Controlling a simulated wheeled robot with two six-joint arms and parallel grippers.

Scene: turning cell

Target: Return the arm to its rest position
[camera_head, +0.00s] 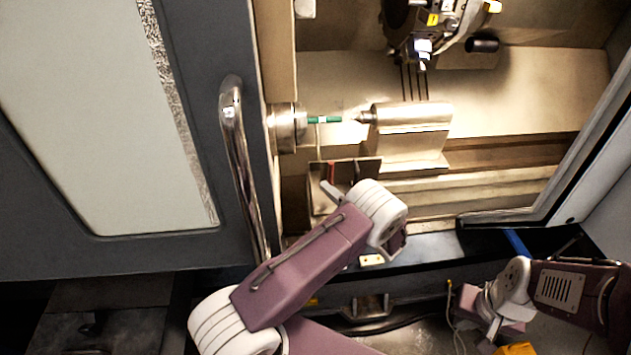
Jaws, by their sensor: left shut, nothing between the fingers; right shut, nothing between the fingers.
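My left arm (310,255) comes in from the bottom, its wrist (380,205) at the front of the open lathe. A narrow grey part of my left gripper (331,192) shows left of the wrist, shut and empty; the rest is hidden behind the arm. It is below and apart from the green workpiece (324,119), which sits between the chuck (284,128) and the tailstock (410,120). My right arm (575,290) enters from the right. My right gripper (490,322) is shut and empty, low in front of the machine.
The grey door (110,160) with its long handle (240,165) stands left of the opening, close to my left arm. A tool turret (425,25) hangs above. A dark frame edge (570,170) bounds the right.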

